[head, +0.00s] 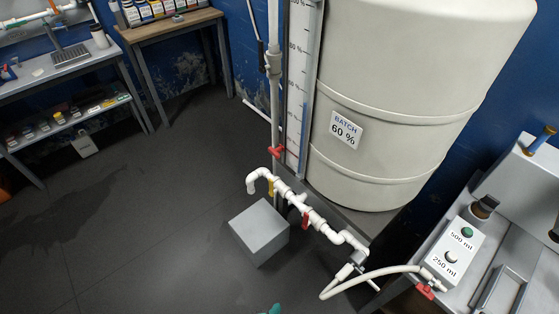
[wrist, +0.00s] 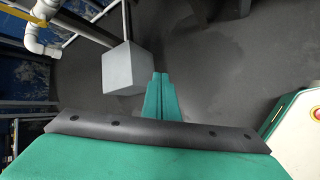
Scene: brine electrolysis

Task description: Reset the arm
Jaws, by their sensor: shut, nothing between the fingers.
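My gripper (wrist: 161,78) shows in the wrist view as two green fingers pressed together, shut and empty. Only a small green tip of my gripper (head: 275,309) shows at the bottom edge of the head view. It is over the dark floor, apart from the grey box (head: 259,232). In the wrist view the grey box (wrist: 121,69) lies beyond the fingers and to the left. The rest of my arm is out of the head view.
A large white tank (head: 400,100) labelled "BATCH 60 %" stands at the back. White pipes with red valves (head: 305,220) run in front of it. A bench with a 500 ml/250 ml button box (head: 455,250) is at right. Shelves (head: 65,125) stand at left.

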